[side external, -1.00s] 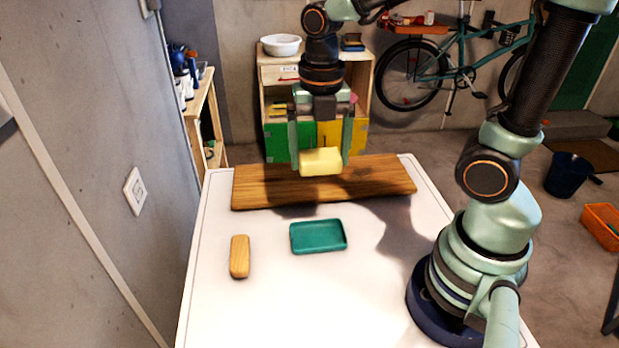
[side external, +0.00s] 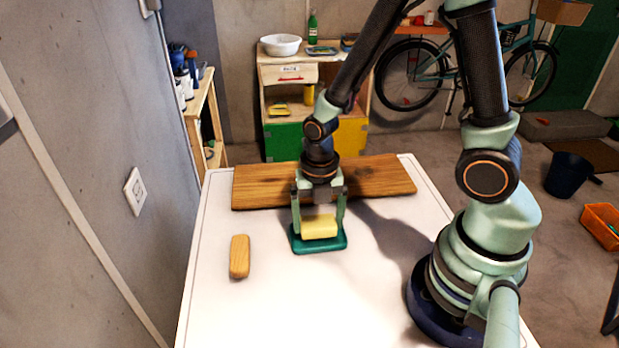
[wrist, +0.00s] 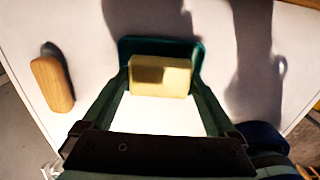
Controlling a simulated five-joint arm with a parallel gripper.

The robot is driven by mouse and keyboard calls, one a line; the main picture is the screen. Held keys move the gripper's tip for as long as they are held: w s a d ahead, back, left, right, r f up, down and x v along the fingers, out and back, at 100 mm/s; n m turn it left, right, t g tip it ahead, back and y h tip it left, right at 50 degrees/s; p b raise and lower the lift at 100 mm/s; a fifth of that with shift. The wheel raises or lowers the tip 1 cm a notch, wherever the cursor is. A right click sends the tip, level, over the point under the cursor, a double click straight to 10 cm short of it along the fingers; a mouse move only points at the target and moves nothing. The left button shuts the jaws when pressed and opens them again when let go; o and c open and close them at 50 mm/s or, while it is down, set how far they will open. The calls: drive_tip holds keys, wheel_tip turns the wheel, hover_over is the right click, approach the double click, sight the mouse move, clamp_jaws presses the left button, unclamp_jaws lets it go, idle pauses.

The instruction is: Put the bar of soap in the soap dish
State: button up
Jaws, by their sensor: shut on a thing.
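The pale yellow bar of soap (side external: 319,228) is between the fingers of my gripper (side external: 319,232), which is shut on it. The soap also shows in the wrist view (wrist: 160,76), held level between the fingertips (wrist: 160,84). The teal soap dish (side external: 319,248) lies on the white table, directly beneath the soap in the side view. In the wrist view the dish (wrist: 160,43) shows behind and around the soap. I cannot tell whether the soap touches the dish floor.
A wooden block (side external: 239,257) stands left of the dish, and also shows in the wrist view (wrist: 52,83). A long wooden board (side external: 385,178) lies across the back of the white table (side external: 270,300). The front of the table is clear.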

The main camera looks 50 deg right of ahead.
drive_tip(key=shift+f, duration=0.95)
drive_tip(key=shift+f, duration=0.1)
drive_tip(key=o, duration=1.2)
drive_tip(key=shift+o, duration=0.2)
